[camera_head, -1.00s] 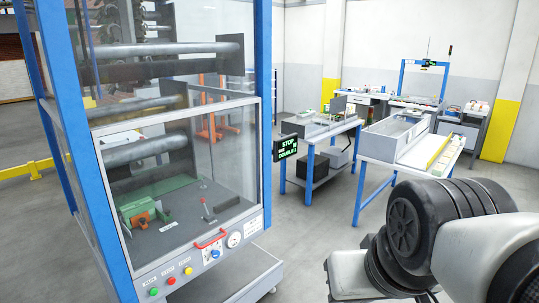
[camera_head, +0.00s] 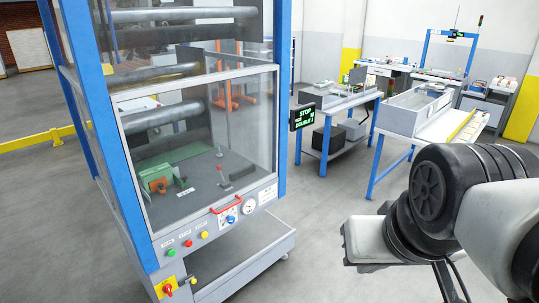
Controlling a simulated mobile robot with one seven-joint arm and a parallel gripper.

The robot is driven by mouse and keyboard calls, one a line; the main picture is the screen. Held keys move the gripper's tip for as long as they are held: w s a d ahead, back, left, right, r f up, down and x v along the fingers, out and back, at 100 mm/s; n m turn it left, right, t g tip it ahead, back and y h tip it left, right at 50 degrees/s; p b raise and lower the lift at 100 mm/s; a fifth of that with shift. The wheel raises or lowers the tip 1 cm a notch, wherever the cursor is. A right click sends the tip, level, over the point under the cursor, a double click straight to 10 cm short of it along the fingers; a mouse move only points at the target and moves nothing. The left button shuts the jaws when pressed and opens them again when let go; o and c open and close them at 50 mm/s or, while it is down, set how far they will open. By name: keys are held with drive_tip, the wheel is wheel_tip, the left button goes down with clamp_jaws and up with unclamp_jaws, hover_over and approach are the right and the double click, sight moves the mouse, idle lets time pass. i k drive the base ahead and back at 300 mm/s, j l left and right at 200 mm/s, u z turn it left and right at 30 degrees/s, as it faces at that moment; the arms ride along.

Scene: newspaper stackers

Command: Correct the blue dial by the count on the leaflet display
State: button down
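The blue dial (camera_head: 230,219) is a small round knob on a white plate on the machine's sloping front panel, right of a row of coloured buttons. Its pointer setting is too small to read. A dark display (camera_head: 304,116) with green text stands out from the machine's right post. Its top line reads STOP and its bottom line seems to read DOUBLE 1; the middle line is unclear. My arm (camera_head: 450,195) fills the lower right, well apart from the dial. My gripper is out of view.
A red handle (camera_head: 227,204) is above the dial, and a round gauge (camera_head: 249,208) is right of it. Green, red and yellow buttons are to its left. A red-and-yellow switch (camera_head: 167,288) is lower left. Tables stand behind right. Grey floor in front is open.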

sight(231, 220)
drive_tip(key=u, duration=0.7)
drive_tip(key=i, duration=0.35)
drive_tip(key=i+l+u, duration=0.15)
drive_tip(key=i, duration=0.2)
drive_tip(key=i+l, duration=0.2)
drive_tip(key=l, duration=0.15)
drive_tip(key=u, duration=0.05)
